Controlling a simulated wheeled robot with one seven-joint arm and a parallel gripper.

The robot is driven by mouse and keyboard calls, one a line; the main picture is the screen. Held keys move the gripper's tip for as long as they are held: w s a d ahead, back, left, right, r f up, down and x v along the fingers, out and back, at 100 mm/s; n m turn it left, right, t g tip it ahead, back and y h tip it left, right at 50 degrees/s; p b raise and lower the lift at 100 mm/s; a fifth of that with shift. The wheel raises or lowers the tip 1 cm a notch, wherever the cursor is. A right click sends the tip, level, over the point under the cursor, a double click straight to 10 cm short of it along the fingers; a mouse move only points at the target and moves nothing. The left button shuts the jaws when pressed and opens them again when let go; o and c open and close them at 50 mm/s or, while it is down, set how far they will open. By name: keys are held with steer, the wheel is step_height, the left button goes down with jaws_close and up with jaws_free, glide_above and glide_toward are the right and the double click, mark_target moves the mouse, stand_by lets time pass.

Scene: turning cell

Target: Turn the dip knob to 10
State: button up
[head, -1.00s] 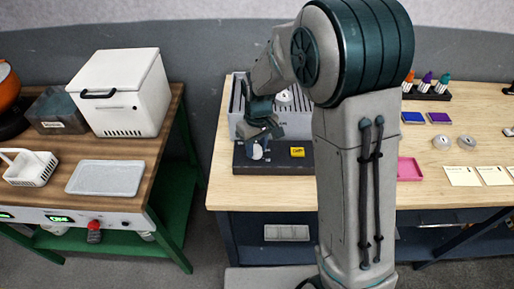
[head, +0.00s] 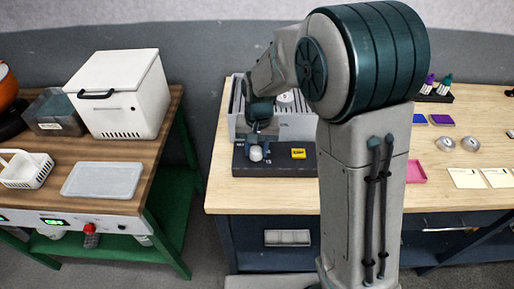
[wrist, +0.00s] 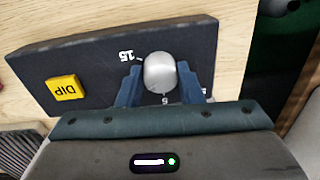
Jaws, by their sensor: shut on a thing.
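The dip knob (wrist: 160,75) is a round light-grey knob on a dark panel (wrist: 215,38). In the wrist view the marks "15" and "5" show beside it, and another mark is partly covered by a finger. A yellow DIP label (wrist: 66,88) is on the same panel. My gripper (wrist: 161,84) has one finger on each side of the knob and is shut on it. In the head view my gripper (head: 257,147) is over the left part of the panel, with the knob (head: 256,154) below it. The yellow label (head: 299,154) is to its right.
A grey slotted unit (head: 238,122) stands behind the panel on the wooden table. A pink tray (head: 416,171), pale cards (head: 467,178) and two round metal pieces (head: 444,144) lie to the right. A white box (head: 120,90) stands on the left bench.

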mark_target(258, 150)
stand_by(0.5)
steer(key=o, duration=1)
steer(key=r, duration=0.9)
steer(key=r+b, duration=0.1)
steer(key=r, duration=0.4)
steer(key=shift+d, duration=0.25)
steer(key=shift+f, duration=0.1)
steer(key=s+d+f+t, duration=0.1)
steer(key=s+d, duration=0.3)
steer(key=s, duration=0.2)
steer(key=s+d+f+t, duration=0.1)
steer(key=s+d, duration=0.4)
steer(key=s, duration=0.2)
steer(key=s+d+f+n+t, duration=0.1)
steer(key=s+d, duration=0.3)
steer(key=s, duration=0.2)
steer(key=shift+s+d+f, duration=0.15)
steer(key=shift+d, duration=0.05)
